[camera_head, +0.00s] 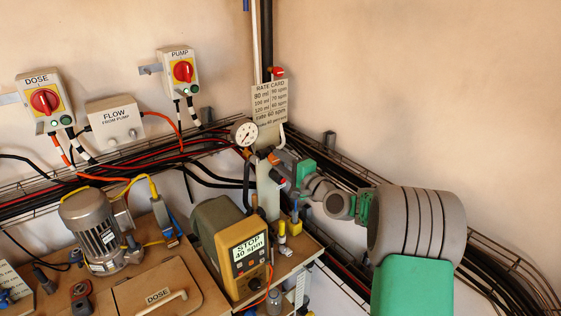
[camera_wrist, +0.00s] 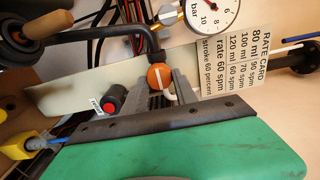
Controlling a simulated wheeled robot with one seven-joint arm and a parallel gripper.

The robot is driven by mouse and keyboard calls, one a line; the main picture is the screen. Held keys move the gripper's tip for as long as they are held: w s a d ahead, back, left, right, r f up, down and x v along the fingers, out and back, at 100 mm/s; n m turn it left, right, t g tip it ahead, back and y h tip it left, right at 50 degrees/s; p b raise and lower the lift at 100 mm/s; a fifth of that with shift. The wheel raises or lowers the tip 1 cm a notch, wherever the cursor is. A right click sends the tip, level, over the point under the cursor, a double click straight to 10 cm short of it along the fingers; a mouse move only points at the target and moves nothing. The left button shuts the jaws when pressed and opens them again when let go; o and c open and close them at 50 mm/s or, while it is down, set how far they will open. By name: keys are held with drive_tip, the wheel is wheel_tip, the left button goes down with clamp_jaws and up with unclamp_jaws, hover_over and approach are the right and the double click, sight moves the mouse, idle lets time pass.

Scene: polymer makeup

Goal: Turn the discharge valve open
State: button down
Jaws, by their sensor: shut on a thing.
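The discharge valve appears as an orange round knob with a white line (camera_wrist: 159,76) in the wrist view, just below the pressure gauge. My gripper (camera_wrist: 165,92) reaches it with both dark fingers and is shut on it. A small white curved piece shows beside the knob, between the fingers. In the head view my gripper (camera_head: 278,160) is at the pipework below the rate card. There my fingers and arm hide most of the valve, and I cannot read its position.
The pressure gauge (camera_head: 244,132) and rate card (camera_head: 270,103) are close to my gripper. A red-tipped black fitting (camera_wrist: 115,97) sits left of the knob. The pump unit reading STOP 40 spm (camera_head: 249,247) and a motor (camera_head: 97,228) stand on the bench. Cable trays run along the wall.

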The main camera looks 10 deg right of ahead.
idle(0.3)
drive_tip(key=c, duration=1)
unclamp_jaws()
drive_tip(key=shift+d, duration=0.1)
drive_tip(key=b+v, duration=0.2)
drive_tip(key=v, duration=0.5)
drive_tip(key=shift+s, duration=0.35)
drive_tip(key=shift+d, duration=0.2)
